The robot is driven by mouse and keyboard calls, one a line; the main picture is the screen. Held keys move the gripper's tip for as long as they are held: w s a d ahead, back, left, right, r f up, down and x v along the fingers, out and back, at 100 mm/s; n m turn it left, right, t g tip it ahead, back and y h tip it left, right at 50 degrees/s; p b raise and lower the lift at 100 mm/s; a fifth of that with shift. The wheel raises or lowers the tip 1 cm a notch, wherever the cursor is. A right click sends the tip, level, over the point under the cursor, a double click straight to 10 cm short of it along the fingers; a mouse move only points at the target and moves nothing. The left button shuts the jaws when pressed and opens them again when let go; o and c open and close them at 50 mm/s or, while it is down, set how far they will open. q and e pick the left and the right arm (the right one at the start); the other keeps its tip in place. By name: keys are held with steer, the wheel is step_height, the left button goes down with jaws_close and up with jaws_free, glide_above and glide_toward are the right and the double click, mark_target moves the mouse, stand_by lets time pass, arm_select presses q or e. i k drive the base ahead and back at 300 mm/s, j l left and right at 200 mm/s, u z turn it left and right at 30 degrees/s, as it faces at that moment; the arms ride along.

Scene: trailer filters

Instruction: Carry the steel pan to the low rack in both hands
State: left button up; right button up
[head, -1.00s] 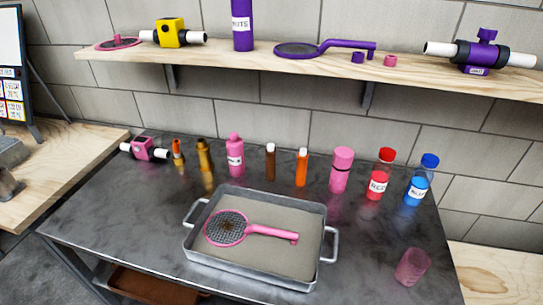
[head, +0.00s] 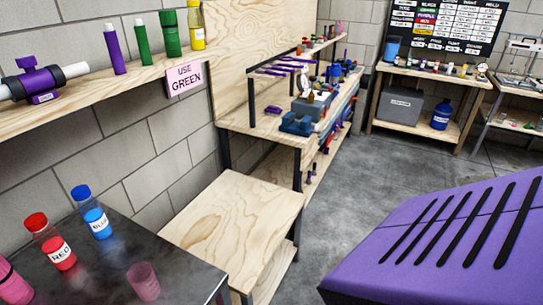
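The steel pan is out of view now; a second ago it sat on the dark metal table (head: 150,245) with a pink strainer lying in it. Only the right end of that table shows, at the lower left. A low wooden stand (head: 240,215) is right of the table, with a lower board below its top. Its top is bare. I cannot tell whether this stand is the low rack. Neither of my grippers is in view.
A red-capped bottle (head: 52,243), a blue-capped bottle (head: 92,213) and a pink cup (head: 143,281) stand on the table. A cluttered wooden workbench (head: 265,122) is behind. A purple slotted body (head: 450,245) fills the lower right. Grey floor (head: 345,185) lies open between.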

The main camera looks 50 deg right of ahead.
mark_target(243, 215)
steer(key=k+j+z, duration=0.1)
steer(key=z, duration=0.4)
steer(key=k+j+z, duration=0.1)
steer(key=z, duration=0.35)
steer(key=k+z, duration=0.1)
steer(key=z, duration=0.4)
